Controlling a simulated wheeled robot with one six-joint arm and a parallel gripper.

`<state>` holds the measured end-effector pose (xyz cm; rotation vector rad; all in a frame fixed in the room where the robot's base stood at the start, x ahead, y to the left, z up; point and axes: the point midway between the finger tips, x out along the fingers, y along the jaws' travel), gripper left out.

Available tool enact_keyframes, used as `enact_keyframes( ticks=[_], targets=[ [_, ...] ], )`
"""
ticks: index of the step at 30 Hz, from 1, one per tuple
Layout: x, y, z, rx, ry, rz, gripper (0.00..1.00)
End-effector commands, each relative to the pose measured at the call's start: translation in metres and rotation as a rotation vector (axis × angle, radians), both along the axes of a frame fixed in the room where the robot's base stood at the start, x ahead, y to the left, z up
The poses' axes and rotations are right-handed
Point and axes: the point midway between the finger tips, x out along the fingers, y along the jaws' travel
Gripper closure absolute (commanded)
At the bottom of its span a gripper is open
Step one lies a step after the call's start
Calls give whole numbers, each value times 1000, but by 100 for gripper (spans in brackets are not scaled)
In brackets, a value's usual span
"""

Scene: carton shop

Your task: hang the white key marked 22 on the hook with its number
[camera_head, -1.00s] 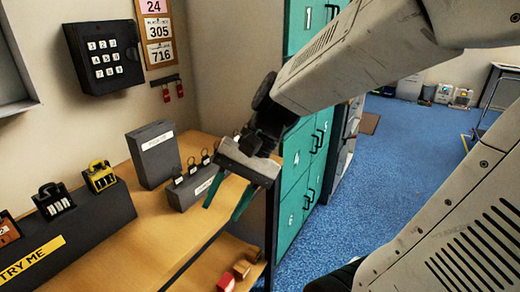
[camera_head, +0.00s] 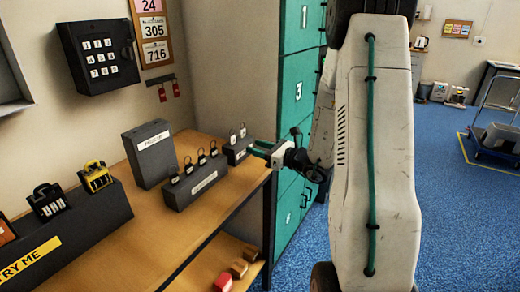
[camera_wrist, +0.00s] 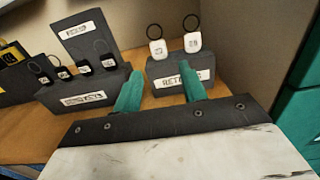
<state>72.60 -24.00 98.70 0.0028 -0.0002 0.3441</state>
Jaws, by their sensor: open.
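Two white key tags with dark rings stand on a small dark block (camera_wrist: 170,71) in the wrist view: a left one (camera_wrist: 158,48) and a right one (camera_wrist: 192,43). The right one's number looks like 28 or 22; the left one's is too blurred to read. They also show small in the head view, left (camera_head: 233,139) and right (camera_head: 243,131). My gripper (camera_wrist: 160,84) is open and empty, its teal fingers pointing at the block from the front, seemingly just short of it. In the head view my gripper (camera_head: 259,148) is at the shelf's right end. I cannot make out a numbered hook.
A longer dark block (camera_head: 197,188) with several black tags stands left of the white ones. Behind it is a tall dark box (camera_head: 150,153). Red tags (camera_head: 168,91) hang from a wall rail. A black box with numbered white squares (camera_head: 100,58) is on the wall. Green lockers (camera_head: 300,90) stand right.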

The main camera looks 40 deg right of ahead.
Motion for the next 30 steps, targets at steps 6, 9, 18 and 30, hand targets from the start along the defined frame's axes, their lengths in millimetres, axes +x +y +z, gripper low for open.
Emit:
enact_keyframes(
  ticks=[6, 9, 18, 30],
  targets=[
    [24, 11, 0, -2, 0, 6, 58],
    [36, 15, 0, -3, -1, 6, 58],
    [68, 27, 1, -3, -1, 6, 58],
    [85, 32, 0, -2, 0, 4, 58]
  ],
)
